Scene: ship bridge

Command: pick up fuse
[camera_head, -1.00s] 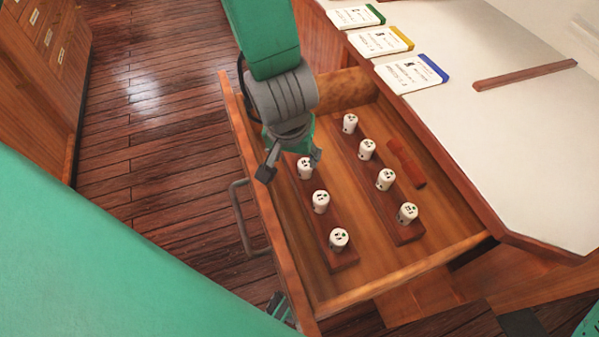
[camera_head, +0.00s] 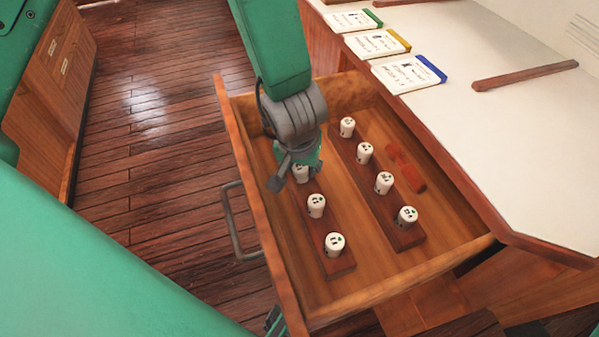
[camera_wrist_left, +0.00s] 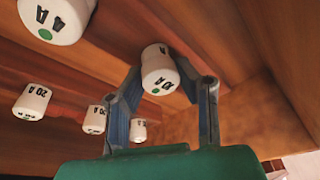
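My left gripper (camera_head: 296,176) reaches down into the open drawer, at the far end of the left row of fuses. In the left wrist view its two fingers (camera_wrist_left: 172,85) are apart, with a white fuse (camera_wrist_left: 159,72) between them. This fuse has a green dot and dark markings. A gap shows on its right side; contact on its left cannot be told. In the head view the same fuse (camera_head: 301,174) is partly hidden by the gripper. Two more white fuses, a middle one (camera_head: 316,205) and a near one (camera_head: 335,244), stand upright in that row.
The right-hand wooden strip (camera_head: 402,238) holds several fuses. A reddish piece (camera_head: 408,172) lies near the drawer's right wall. The wooden drawer (camera_head: 400,271) has raised walls and a metal handle (camera_head: 236,225). Booklets (camera_head: 408,75) and a wooden bar (camera_head: 525,75) lie on the white desktop.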

